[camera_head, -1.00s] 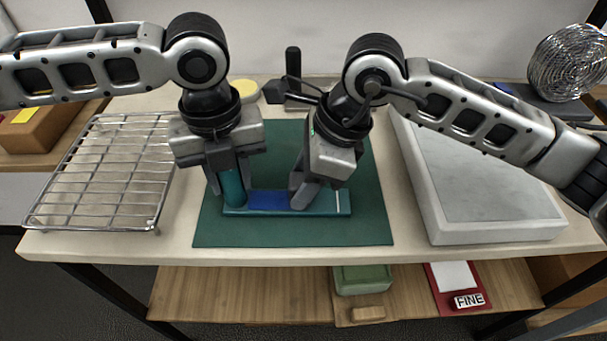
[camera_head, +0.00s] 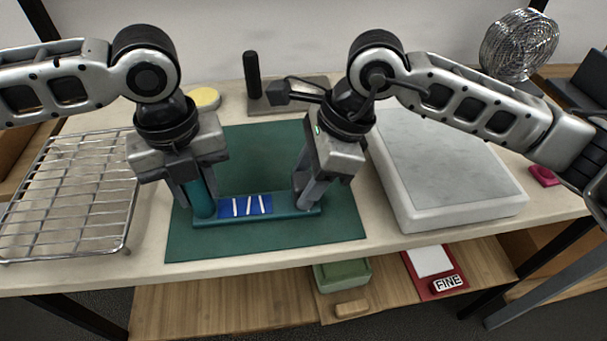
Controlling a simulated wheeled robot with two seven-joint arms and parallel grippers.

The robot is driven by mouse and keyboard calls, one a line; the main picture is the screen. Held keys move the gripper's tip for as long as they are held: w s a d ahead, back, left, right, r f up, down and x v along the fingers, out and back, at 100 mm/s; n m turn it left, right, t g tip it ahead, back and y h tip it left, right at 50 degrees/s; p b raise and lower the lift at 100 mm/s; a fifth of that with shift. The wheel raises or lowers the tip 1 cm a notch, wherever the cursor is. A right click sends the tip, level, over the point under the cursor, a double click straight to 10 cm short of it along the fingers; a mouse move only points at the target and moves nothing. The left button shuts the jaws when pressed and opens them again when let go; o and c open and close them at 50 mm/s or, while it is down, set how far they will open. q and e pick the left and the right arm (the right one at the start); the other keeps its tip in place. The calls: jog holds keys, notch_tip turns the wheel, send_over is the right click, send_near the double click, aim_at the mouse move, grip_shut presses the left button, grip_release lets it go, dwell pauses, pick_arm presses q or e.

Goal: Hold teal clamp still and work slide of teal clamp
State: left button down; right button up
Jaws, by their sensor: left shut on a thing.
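The teal clamp (camera_head: 262,217) lies on the dark green mat, a long low bar running left to right. A teal post (camera_head: 204,200) stands at its left end, and my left gripper (camera_head: 197,195) is shut on it. A blue panel with several white stripes (camera_head: 245,206) shows on the bar's middle. My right gripper (camera_head: 305,193) is tilted over the bar's right end, its fingertips at the bar. The fingers hide that part, so I cannot make out the slide or tell whether they grip it.
The green mat (camera_head: 190,247) lies between a wire rack (camera_head: 70,195) at left and a pale grey slab (camera_head: 455,170) at right. A black post on a base (camera_head: 251,75) and a yellow disc (camera_head: 205,97) stand behind. A lower shelf (camera_head: 220,308) holds several items.

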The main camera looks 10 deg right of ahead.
jog(key=v, duration=1.2)
pick_arm(q)
jog(key=c, duration=1)
grip_release()
jog(key=shift+r, duration=0.1)
